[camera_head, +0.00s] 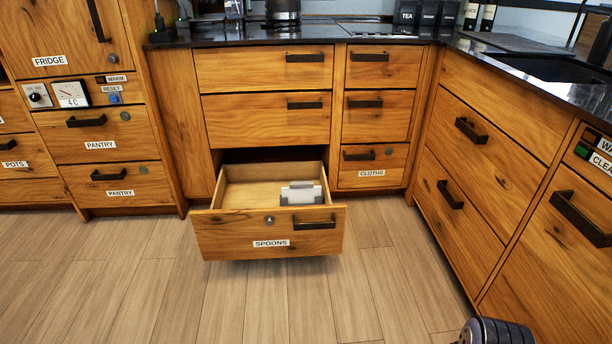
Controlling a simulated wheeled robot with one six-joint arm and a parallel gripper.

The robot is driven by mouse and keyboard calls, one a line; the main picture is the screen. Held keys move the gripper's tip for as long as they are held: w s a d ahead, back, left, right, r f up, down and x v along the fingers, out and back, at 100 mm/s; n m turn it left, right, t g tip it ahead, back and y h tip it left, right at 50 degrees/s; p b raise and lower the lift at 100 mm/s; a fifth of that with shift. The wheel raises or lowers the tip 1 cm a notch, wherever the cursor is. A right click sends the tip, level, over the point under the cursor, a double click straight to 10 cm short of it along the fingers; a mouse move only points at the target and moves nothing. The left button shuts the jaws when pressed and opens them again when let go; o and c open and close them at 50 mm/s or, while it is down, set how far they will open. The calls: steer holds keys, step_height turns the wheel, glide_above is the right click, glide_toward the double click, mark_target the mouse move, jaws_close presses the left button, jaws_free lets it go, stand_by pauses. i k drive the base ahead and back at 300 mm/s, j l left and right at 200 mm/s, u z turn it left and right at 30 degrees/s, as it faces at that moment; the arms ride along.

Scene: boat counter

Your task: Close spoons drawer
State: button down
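The spoons drawer (230,238) is the bottom drawer of the middle cabinet and stands pulled well out over the floor. Its front carries a "SPOONS" label, a round lock and a dark bar handle (314,222) on the right side. A white and grey item (301,194) lies inside, near the right wall; I cannot tell what it is. A dark ribbed rounded part at the bottom right edge seems to be mine. My gripper's fingers do not show.
Closed drawers sit above the open one, and the closed cloths drawer (372,174) is to its right. Right-hand cabinets (490,150) with projecting handles flank the floor. The wooden floor (240,305) in front is clear. Pantry drawers (105,145) on the left are closed.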

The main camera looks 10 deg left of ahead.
mark_target(251, 193)
steer(key=i+j, duration=0.15)
steer(key=j, duration=0.2)
steer(key=i+j, duration=0.1)
steer(key=j, duration=0.3)
steer(key=i+j, duration=0.15)
steer(key=j, duration=0.2)
steer(key=i+j, duration=0.15)
steer(key=j, duration=0.2)
steer(key=i+j, duration=0.1)
steer(key=j, duration=0.25)
steer(key=i+j, duration=0.15)
steer(key=j, duration=0.25)
